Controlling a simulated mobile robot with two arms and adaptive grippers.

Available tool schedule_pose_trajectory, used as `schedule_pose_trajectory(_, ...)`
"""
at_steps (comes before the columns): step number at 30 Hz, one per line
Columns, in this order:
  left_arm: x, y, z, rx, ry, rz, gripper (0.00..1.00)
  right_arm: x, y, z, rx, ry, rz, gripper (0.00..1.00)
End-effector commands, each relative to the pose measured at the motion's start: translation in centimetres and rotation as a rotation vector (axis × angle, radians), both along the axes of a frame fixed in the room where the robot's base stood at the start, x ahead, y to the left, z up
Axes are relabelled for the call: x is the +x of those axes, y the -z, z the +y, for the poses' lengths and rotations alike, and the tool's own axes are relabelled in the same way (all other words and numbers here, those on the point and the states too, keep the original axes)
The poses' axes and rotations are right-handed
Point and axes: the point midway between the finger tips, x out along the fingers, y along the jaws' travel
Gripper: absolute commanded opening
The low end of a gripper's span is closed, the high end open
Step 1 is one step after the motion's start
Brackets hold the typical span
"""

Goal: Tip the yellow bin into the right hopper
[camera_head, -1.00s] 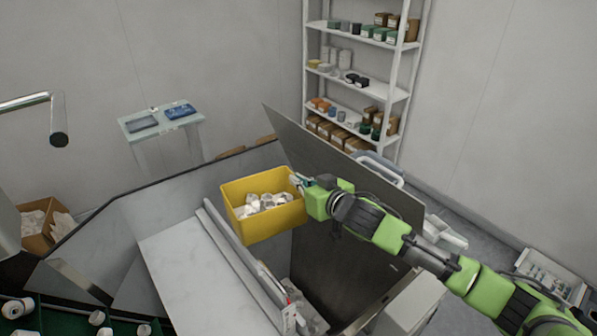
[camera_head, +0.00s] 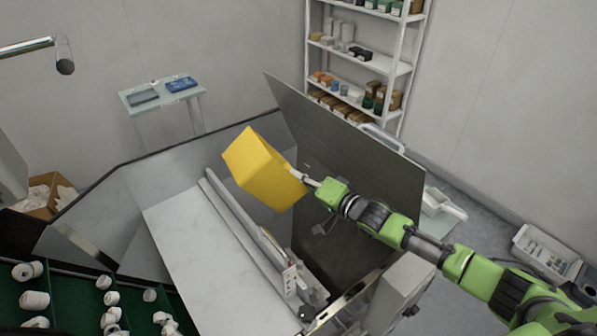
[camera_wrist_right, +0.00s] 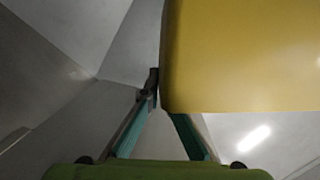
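The yellow bin (camera_head: 262,168) is held in the air, strongly tilted, with its outside and underside facing the head camera. Its mouth and contents are hidden. My right gripper (camera_head: 306,181) is shut on the bin's edge at its right side. In the right wrist view the bin's yellow wall (camera_wrist_right: 240,55) fills the upper right, beside the fingers (camera_wrist_right: 153,95). The right hopper (camera_head: 345,160), with a tall dark grey back panel, lies below and to the right of the bin. A small grey shape shows inside it; I cannot tell what it is. My left gripper is not in view.
A white divider rail (camera_head: 240,225) runs left of the hopper, beside a pale sloping surface (camera_head: 185,245). A green tray (camera_head: 70,300) with several white parts is at lower left. A shelf rack (camera_head: 400,70) and small table (camera_head: 160,95) stand behind.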

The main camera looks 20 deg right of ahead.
Motion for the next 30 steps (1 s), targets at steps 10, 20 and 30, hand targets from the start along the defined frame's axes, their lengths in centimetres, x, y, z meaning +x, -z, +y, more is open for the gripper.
schedule_pose_trajectory(10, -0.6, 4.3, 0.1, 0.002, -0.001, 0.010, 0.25, 0.0, 2.1, 0.2, 0.202, -0.001, 0.033, 0.00)
schedule_pose_trajectory(20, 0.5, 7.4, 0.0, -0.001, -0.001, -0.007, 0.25, 0.0, 3.9, 0.3, 0.398, -0.001, 0.072, 0.00)
schedule_pose_trajectory(30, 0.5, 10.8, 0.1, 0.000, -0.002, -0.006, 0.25, 0.0, 5.2, 0.5, 0.667, -0.001, 0.125, 0.00)
